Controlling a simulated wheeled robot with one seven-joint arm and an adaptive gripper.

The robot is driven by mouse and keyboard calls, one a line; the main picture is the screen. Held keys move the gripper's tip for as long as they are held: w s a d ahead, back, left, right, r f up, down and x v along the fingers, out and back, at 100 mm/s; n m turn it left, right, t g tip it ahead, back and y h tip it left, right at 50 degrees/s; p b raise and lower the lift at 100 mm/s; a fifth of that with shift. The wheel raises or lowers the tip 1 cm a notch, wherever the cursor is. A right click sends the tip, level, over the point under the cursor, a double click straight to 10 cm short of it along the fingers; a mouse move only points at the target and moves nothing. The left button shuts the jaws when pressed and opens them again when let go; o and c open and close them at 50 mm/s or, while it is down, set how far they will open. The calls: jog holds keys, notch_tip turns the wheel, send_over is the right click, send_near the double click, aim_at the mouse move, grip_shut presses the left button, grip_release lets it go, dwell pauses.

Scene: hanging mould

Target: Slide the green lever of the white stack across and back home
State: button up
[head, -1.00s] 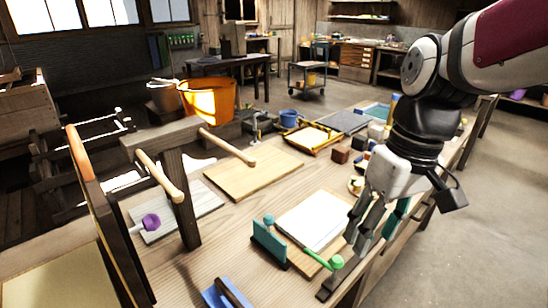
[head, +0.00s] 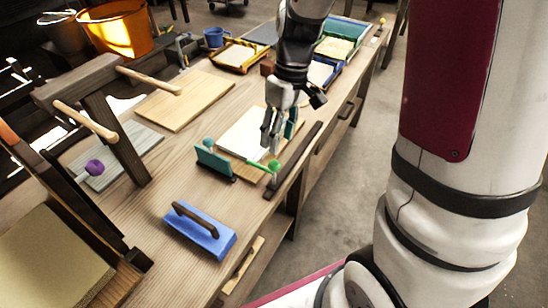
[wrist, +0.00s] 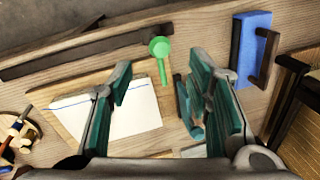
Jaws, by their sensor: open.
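The white stack (head: 240,139) lies on a wooden board on the workbench. It also shows in the wrist view (wrist: 133,115), partly behind a finger. The green lever (head: 262,165) runs along the near edge of the stack, with a round green knob at its right end. In the wrist view the lever's knob (wrist: 159,46) is at top centre, ahead of the space between the fingers. My gripper (head: 270,147) is open above the stack's right side, with its fingers pointing down.
A teal upright block (head: 214,163) stands by the lever's left end. A dark wooden rail (head: 293,162) runs along the bench edge right of the stack. A blue float with a dark handle (head: 200,230) lies nearer. A dark wooden frame with pegs (head: 110,125) stands at left.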

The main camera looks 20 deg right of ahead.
aim_at(275, 161)
jog(key=f, duration=0.2)
jog(key=a+f, duration=0.1)
jog(key=f, duration=0.4)
jog(key=shift+s+a+f+b, duration=0.2)
jog(key=shift+s+f+b, duration=0.1)
jog(key=shift+f, duration=0.05)
grip_shut()
